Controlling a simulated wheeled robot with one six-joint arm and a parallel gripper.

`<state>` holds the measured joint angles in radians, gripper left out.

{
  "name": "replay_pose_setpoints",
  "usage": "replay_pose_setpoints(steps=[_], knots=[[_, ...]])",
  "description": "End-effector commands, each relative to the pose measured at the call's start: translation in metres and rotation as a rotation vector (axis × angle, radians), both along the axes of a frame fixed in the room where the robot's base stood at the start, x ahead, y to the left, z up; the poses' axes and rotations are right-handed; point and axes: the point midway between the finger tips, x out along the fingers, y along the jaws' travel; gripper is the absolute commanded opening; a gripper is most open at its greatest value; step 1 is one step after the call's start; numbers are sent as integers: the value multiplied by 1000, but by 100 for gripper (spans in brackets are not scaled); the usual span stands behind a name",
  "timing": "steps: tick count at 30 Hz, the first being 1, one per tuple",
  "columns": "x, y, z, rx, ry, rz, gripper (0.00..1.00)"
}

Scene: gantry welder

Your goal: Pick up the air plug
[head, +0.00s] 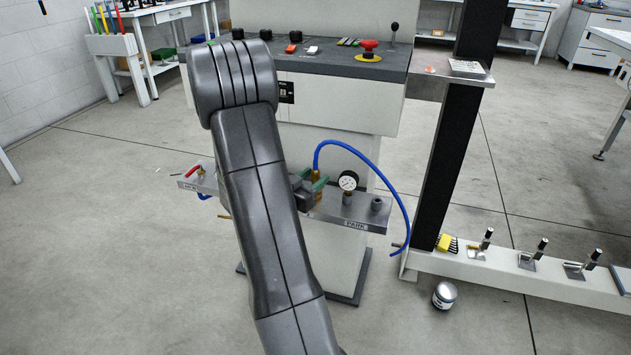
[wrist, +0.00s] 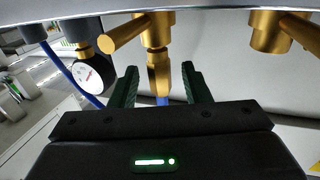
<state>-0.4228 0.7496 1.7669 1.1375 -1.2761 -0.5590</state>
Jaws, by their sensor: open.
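The air plug (wrist: 158,75) is a brass piece with a blue hose on its end. In the wrist view it sits against a brass fitting (wrist: 155,30) on the grey bracket. In the head view the brass plug (head: 318,186) stands above the bracket (head: 335,212), and the blue hose arcs from its top to the right. My gripper (head: 311,180) is at the plug. In the wrist view its green fingers (wrist: 160,72) are spread either side of the plug, with gaps showing on both sides. My arm hides part of the bracket in the head view.
A pressure gauge (head: 348,182) stands right of the plug, near the PARK label (head: 356,224). A second brass fitting (wrist: 270,32) is at the right in the wrist view. The console (head: 350,95) stands behind. A black upright (head: 455,130) is to the right.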

Motion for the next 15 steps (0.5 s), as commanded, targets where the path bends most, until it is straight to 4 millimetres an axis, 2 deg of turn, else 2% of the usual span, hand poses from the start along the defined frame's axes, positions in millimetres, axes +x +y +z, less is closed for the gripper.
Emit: replay_pose_setpoints(steps=[4, 11, 15], knots=[[11, -8, 0, -1, -1, -1, 43], [12, -8, 1, -1, 1, 1, 43], [12, -8, 1, -1, 1, 1, 17]])
